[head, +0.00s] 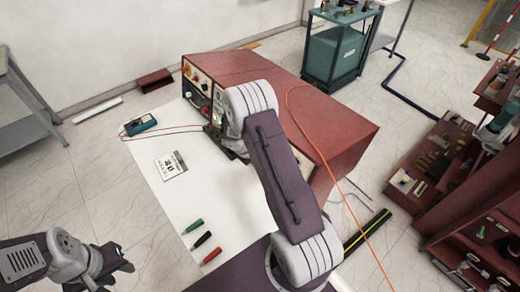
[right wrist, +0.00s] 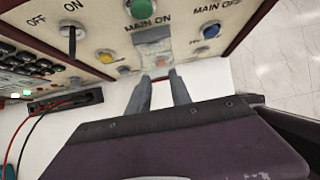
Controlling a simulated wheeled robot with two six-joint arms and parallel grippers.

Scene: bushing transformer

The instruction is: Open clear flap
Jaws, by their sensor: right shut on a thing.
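In the head view my right arm covers much of the panel (head: 197,88) and hides the flap. My left gripper (head: 112,268) is at the lower left, away from the panel; its finger gap is not clear.
The panel belongs to a red console (head: 335,130) beside a white tabletop (head: 215,185). On the tabletop are a teal meter (head: 140,124) with leads, a printed card (head: 171,166) and several screwdriver-like tools (head: 202,239). An orange cable (head: 340,185) crosses the console. A cluttered red shelf stands right.

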